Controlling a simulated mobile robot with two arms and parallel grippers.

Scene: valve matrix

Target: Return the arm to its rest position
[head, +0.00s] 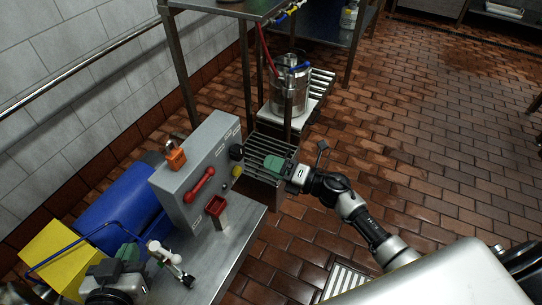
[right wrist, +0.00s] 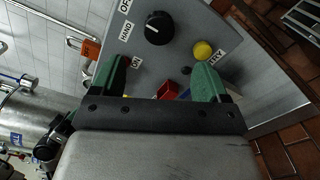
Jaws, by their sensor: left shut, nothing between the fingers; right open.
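My right gripper (head: 270,163) is open and empty, in front of the grey control box (head: 190,205). In the right wrist view its green fingers (right wrist: 163,68) stand apart with the box face beyond them. A black rotary knob (right wrist: 158,28) with labels and a yellow button (right wrist: 202,50) are on that face, clear of the fingers. My right arm (head: 350,205) reaches in from the lower right. My left gripper (head: 116,260), with green fingers, is low at the left and shut with nothing in it.
The box has a red lever (head: 200,185) and an orange padlock (head: 176,158). A blue drum (head: 115,205) and yellow block (head: 55,250) lie left. A steel pot (head: 290,95) stands on a rack behind. Open tiled floor (head: 430,150) lies right.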

